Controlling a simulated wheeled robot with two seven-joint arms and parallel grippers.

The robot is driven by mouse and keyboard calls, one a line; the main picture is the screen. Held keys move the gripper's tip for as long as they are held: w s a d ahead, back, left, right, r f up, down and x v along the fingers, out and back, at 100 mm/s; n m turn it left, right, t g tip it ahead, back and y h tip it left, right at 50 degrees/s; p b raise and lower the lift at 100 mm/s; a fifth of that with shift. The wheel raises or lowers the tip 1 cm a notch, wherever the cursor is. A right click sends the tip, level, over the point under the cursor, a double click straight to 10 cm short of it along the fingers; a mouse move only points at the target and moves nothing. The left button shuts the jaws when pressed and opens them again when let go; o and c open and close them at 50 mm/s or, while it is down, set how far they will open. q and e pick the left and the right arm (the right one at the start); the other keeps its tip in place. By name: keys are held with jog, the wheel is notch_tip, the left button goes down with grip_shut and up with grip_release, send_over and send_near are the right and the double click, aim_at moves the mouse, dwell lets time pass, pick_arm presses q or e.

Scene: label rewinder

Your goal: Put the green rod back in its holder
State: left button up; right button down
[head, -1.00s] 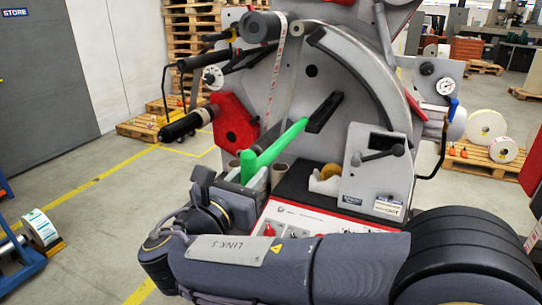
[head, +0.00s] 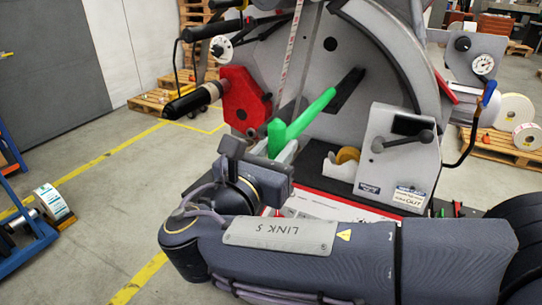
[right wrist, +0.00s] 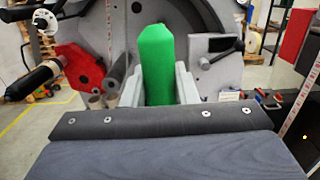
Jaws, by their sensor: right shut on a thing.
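The green rod (head: 302,121) shows in the head view in front of the machine's grey disc, slanting up to the right. Its upper end meets a black bar (head: 348,88); I cannot tell whether they touch. My right gripper (head: 284,152) is shut on the rod's lower end, partly hidden by my wrist. In the right wrist view the green rod (right wrist: 156,62) stands between the two grey fingers of the right gripper (right wrist: 158,92), pointing away from me. I cannot make out which part is the rod's holder. My left gripper is not in view.
A red plate (head: 244,99) and black roller (head: 191,100) are left of the rod. A grey box with a black handle (head: 395,150) and a tape roll (head: 347,156) are to its right. Cardboard cores (right wrist: 112,98) stand left of the fingers in the wrist view.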

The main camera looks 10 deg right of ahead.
jog(key=b, duration=0.1)
send_near(316, 110)
jog(key=shift+w+d+f, duration=0.1)
jog(key=shift+w+d, duration=0.2)
jog(key=shift+w, duration=0.5)
jog(key=shift+w+d+f, duration=0.1)
jog(key=shift+w+d, duration=0.2)
jog(key=shift+w, duration=0.5)
jog(key=shift+f+x, duration=0.2)
jog(key=shift+x, duration=4.15)
jog(key=shift+w+f, duration=0.1)
jog(key=shift+w+d, duration=0.15)
jog(key=shift+f+b, duration=0.3)
jog(key=shift+b, duration=0.05)
jog(key=shift+f, duration=0.35)
jog(key=shift+f+b, duration=0.4)
jog(key=shift+b, duration=0.05)
